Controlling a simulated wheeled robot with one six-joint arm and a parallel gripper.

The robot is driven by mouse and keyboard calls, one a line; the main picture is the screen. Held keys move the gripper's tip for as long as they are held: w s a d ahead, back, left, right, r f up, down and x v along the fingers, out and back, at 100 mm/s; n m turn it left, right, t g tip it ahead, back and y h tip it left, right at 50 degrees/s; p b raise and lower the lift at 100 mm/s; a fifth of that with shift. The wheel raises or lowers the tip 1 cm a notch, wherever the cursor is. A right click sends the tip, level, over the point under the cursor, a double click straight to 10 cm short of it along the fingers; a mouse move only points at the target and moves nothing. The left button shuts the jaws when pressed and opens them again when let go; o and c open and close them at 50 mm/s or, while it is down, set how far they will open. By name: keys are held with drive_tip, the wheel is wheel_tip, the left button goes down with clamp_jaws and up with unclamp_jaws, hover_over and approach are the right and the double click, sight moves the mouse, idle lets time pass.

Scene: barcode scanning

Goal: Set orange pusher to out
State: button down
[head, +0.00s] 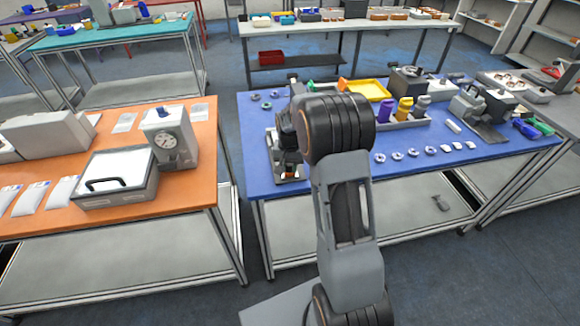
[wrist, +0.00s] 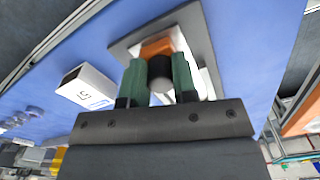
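The orange pusher (wrist: 156,48) shows in the wrist view, on a grey plate fixture (wrist: 123,50) on the blue table. A dark round knob (wrist: 160,72) stands in front of the orange part and appears to belong to it. My gripper (wrist: 158,72) has its green-padded fingers on both sides of this knob, with no clear gap, so it looks shut on it. In the head view the fixture (head: 291,177) is at the left end of the blue table, and my arm hides most of it and the gripper.
A white box marked 5 (wrist: 85,87) lies beside the fixture in the wrist view. The blue table (head: 256,165) also carries a yellow tray (head: 369,90), bottles (head: 404,108) and several small rings. An orange table (head: 195,190) stands to the left across a gap.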

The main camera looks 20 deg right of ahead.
sight(290, 166)
drive_tip(key=c, duration=1.1)
unclamp_jaws()
drive_tip(key=shift+s+a, duration=0.15)
drive_tip(key=shift+s, duration=0.1)
drive_tip(key=shift+o, duration=1)
drive_tip(key=shift+d, duration=0.2)
wheel_tip(290, 166, up, 14)
drive_tip(key=b, duration=0.1)
drive_tip(key=shift+w+f, duration=0.1)
drive_tip(key=shift+f, duration=0.05)
